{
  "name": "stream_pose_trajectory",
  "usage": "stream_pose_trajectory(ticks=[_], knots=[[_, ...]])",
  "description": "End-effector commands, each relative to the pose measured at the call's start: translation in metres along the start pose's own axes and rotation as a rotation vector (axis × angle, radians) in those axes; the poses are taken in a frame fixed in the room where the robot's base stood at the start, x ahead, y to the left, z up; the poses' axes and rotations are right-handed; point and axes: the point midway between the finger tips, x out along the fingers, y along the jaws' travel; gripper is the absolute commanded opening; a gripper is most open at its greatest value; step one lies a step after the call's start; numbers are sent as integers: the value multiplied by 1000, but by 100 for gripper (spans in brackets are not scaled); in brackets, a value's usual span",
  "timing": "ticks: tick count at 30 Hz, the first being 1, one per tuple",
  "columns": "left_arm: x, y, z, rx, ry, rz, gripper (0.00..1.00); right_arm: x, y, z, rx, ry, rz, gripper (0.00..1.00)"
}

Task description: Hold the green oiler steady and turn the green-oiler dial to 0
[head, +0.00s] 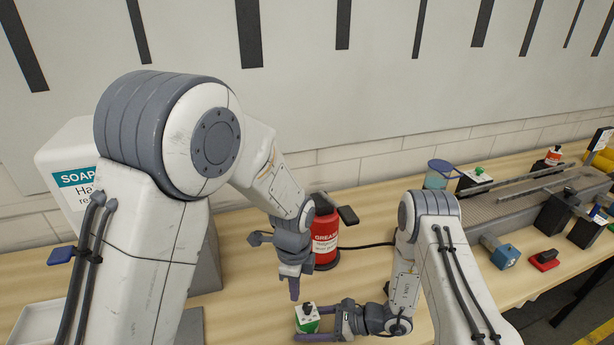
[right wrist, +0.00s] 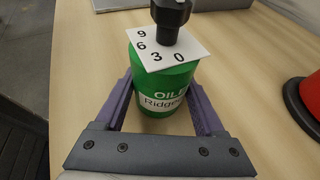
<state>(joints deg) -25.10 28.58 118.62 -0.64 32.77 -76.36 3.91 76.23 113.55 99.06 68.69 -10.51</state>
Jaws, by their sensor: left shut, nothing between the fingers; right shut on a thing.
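The green oiler (head: 307,326) stands upright on the wooden table near its front edge. In the right wrist view the oiler (right wrist: 158,86) has a white square dial plate (right wrist: 170,52) marked 9, 6, 3, 0 and a black knob (right wrist: 170,14) on top. The knob's pointer direction is not clear. My right gripper (head: 318,323) is shut on the oiler's body, one purple finger (right wrist: 118,108) on each side. My left gripper (head: 294,288) is shut and empty, pointing down just above and left of the knob, apart from it. The left gripper does not show in the right wrist view.
A red grease can (head: 325,238) stands behind the oiler, and its red base shows at the right wrist view's right edge. A conveyor (head: 500,205), a blue block (head: 505,257) and a red-black switch (head: 544,260) are at the right.

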Motion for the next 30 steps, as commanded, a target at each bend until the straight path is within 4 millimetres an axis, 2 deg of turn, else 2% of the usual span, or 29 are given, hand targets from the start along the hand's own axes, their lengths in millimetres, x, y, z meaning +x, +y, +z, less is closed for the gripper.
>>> stream_pose_trajectory(ticks=[4,14,15,17,25,30], knots=[[-10,0,0,0,0,-1,0,0,0,0,1,1,0,0],[-11,0,0,0,0,1,0,0,1,0,1,1,1,0],[-11,0,0,0,0,0,0,0,1,0,1,1,1,79],[-11,0,0,0,0,0,0,0,1,0,1,1,1,100],[-11,0,0,0,0,0,0,-2,0,0,1,0,0,100],[-11,0,0,0,0,0,0,-22,-1,0,3,1,-5,100]])
